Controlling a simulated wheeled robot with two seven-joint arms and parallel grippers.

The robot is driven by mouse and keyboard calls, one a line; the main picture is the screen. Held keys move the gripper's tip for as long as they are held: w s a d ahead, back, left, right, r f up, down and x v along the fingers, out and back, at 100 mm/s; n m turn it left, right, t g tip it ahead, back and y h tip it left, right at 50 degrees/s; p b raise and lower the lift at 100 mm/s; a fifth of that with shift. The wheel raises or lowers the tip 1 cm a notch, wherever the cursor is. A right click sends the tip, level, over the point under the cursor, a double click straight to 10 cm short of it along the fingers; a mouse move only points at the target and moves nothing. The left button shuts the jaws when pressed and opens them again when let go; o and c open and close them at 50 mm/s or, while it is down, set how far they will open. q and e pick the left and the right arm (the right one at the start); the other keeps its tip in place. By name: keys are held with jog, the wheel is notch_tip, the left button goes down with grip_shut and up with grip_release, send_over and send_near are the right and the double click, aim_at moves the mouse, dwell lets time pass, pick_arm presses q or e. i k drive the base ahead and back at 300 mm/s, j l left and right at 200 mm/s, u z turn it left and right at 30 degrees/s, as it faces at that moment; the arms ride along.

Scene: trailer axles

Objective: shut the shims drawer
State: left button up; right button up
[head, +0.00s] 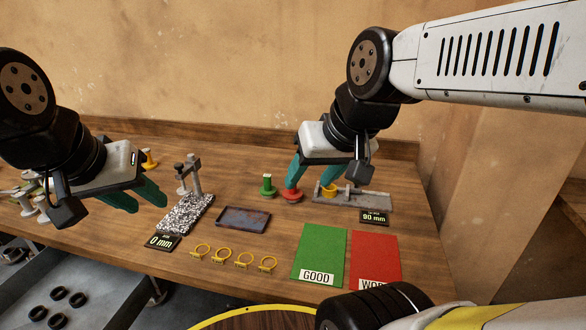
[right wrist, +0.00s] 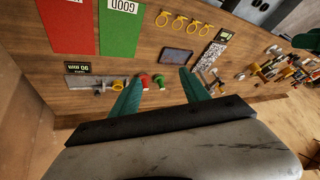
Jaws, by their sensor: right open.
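An open grey drawer (head: 88,292) with several black rings in it juts out below the table at the lower left of the head view. No label shows on it, so I cannot tell for sure that it is the shims drawer. My left gripper (head: 135,197) hangs over the left part of the table, above and to the right of the drawer, its teal fingers apart and empty. My right gripper (head: 311,182) is open over the back right of the table, far from the drawer. Its spread fingers also show in the right wrist view (right wrist: 158,88), with nothing between them.
A red spool (head: 291,195), a green spool (head: 267,186) and a yellow ring (head: 328,190) stand near my right gripper. A dark tray (head: 243,217), yellow rings (head: 221,254), a green mat (head: 320,252) and a red mat (head: 375,259) lie on the table (head: 270,286).

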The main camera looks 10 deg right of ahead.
aim_at(115, 295)
jog(key=j+u, duration=0.1)
jog(key=u, duration=0.3)
jog(key=k+j+u, duration=0.1)
jog(key=u, duration=0.3)
jog(key=j+u, duration=0.15)
jog(key=u, duration=0.25)
jog(key=j+u, duration=0.15)
jog(key=u, duration=0.25)
jog(key=j, duration=0.3)
jog(key=i+j, duration=0.15)
jog(key=i+z, duration=0.05)
